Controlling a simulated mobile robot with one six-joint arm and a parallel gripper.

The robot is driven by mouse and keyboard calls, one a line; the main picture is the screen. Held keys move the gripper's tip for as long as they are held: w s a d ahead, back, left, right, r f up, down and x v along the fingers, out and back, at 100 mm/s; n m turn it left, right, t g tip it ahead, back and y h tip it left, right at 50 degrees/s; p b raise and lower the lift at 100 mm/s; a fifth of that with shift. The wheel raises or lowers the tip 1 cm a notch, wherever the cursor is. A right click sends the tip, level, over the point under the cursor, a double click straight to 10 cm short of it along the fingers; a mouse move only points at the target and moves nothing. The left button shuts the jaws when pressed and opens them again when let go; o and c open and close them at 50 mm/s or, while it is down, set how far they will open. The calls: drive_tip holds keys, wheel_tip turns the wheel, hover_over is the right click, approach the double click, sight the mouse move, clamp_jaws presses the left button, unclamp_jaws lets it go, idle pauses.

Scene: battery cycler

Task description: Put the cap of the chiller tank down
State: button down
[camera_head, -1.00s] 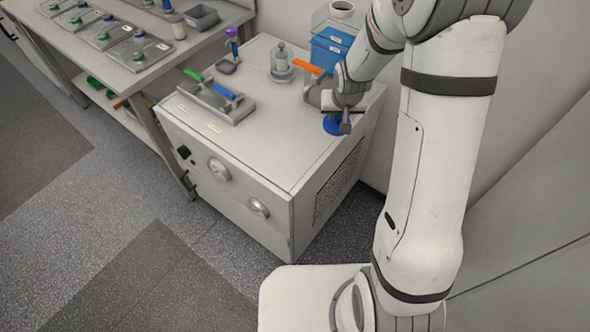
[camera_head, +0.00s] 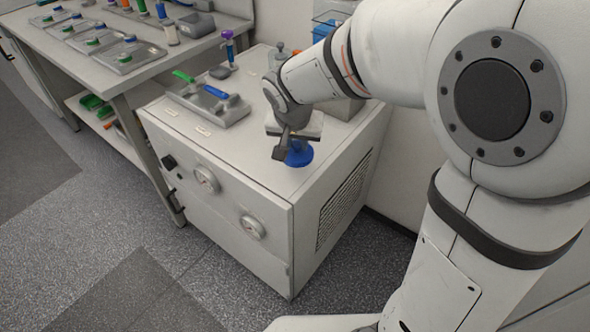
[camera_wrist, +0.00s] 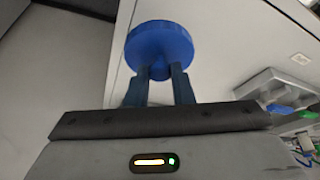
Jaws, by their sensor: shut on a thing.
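The blue round cap (camera_head: 299,153) shows at my gripper's end, over the front part of the chiller's white top (camera_head: 250,165). In the wrist view the cap (camera_wrist: 159,50) sits at the fingertips as a blue disc. My gripper (camera_head: 292,146) is shut on it, and both dark fingers also show in the wrist view (camera_wrist: 160,74). I cannot tell whether the cap touches the top or hangs just above it. The tank opening is not visible, with my arm covering the back right of the chiller.
A grey tray (camera_head: 208,103) with a green-handled and a blue-handled tool lies at the left of the top. Gauges (camera_head: 206,179) are on the front face. A bench (camera_head: 125,70) with several fixtures stands at the left. The top's front is clear.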

sight(296, 157)
wheel_tip(296, 157, down, 7)
drive_tip(key=shift+f+b, duration=0.1)
drive_tip(key=shift+b, duration=0.4)
drive_tip(key=c, duration=1.3)
unclamp_jaws()
drive_tip(key=shift+o, duration=0.2)
drive_tip(key=shift+r, duration=0.2)
